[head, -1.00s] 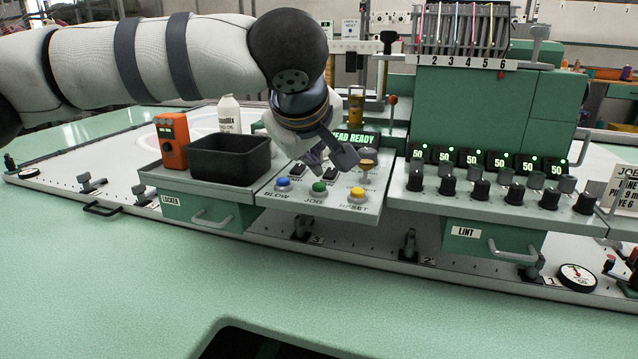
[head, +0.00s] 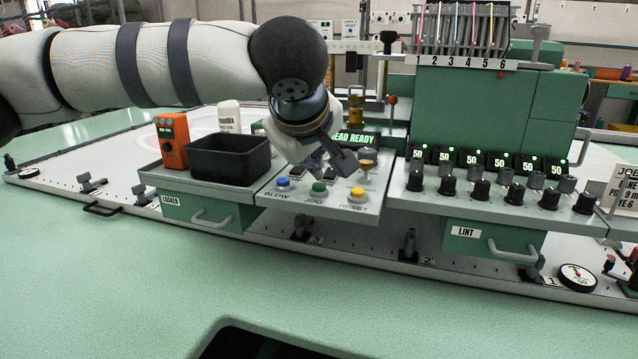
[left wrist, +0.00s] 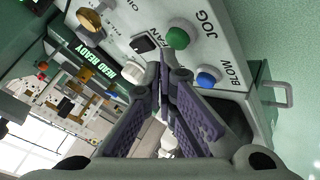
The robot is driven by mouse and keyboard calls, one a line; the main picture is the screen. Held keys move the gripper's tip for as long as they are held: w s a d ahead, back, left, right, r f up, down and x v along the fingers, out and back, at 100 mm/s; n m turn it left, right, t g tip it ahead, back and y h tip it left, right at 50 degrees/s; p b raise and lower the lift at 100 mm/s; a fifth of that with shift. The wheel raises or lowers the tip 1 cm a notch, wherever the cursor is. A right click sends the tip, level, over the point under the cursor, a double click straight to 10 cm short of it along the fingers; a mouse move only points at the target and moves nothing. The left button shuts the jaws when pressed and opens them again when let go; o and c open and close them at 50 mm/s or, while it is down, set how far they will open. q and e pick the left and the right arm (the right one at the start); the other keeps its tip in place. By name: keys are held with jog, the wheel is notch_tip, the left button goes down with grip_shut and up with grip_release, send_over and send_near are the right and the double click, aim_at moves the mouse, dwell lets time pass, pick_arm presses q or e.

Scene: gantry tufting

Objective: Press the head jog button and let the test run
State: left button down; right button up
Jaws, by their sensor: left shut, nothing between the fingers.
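The green JOG button (head: 319,188) sits on the sloped grey panel between the blue BLOW button (head: 283,183) and the yellow RESET button (head: 357,194). My left gripper (head: 334,167) is shut and empty, above and slightly behind the JOG button, apart from it as far as I can see. In the left wrist view the closed fingertips (left wrist: 165,72) point at the panel, with the green JOG button (left wrist: 178,39) beyond them and the blue button (left wrist: 207,77) to the right. The display (head: 355,138) reads "HEAD READY", partly hidden by my gripper. My right gripper is not in view.
A black bin (head: 229,158), an orange device (head: 171,140) and a white bottle (head: 229,117) stand left of the panel. A row of black knobs (head: 482,190) is to the right. The green surface in front is clear.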

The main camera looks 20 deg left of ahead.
aim_at(314, 185)
pick_arm(q)
jog(key=shift+f, duration=0.65)
dwell(0.8)
jog(key=shift+r, duration=1)
jog(key=shift+r, duration=0.1)
jog(key=shift+r, duration=2.4)
